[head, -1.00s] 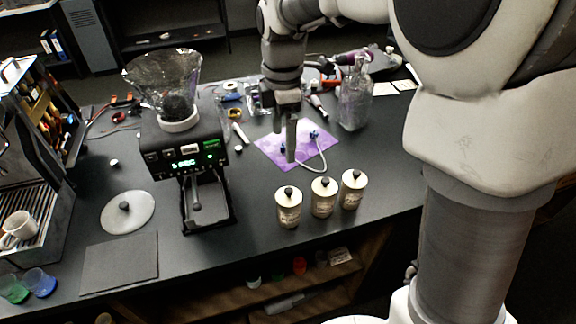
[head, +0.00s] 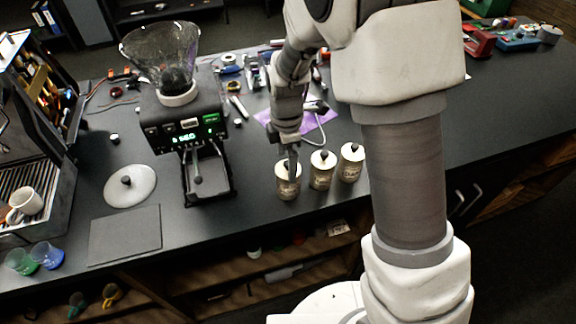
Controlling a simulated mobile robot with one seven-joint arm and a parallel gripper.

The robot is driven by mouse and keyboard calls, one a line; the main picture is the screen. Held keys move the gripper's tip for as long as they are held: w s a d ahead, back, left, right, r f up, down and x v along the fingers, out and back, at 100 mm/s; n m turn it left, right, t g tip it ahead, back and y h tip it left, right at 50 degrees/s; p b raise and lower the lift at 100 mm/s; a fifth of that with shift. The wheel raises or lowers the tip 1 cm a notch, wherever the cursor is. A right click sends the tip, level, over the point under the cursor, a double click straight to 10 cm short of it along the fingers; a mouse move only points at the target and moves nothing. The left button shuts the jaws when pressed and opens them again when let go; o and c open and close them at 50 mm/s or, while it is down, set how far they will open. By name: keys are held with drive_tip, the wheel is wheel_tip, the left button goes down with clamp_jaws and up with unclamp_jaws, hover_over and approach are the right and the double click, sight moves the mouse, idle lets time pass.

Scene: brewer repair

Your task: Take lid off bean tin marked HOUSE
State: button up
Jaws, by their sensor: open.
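Three cream tins with dark-knobbed lids stand in a row near the front edge of the bench: a left tin (head: 288,186), a middle tin (head: 321,175) and a right tin (head: 351,166). All three are lidded. Their labels are too small to read, so I cannot tell which is marked HOUSE. My gripper (head: 292,162) points down at the top of the left tin and hides its knob. It is open; the picture does not show whether the fingers stand around the knob or above it.
The grinder (head: 190,140) with a clear hopper stands left of the tins. A round lid (head: 130,185), a dark mat (head: 125,234) and two cups lie further left. A purple mat (head: 275,123) with a cable lies behind the tins. Bench right of the tins is mostly hidden by my arm.

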drive_tip(key=shift+f, duration=0.55)
drive_tip(key=c, duration=1.2)
drive_tip(key=shift+o, duration=0.2)
drive_tip(key=shift+r, duration=0.2)
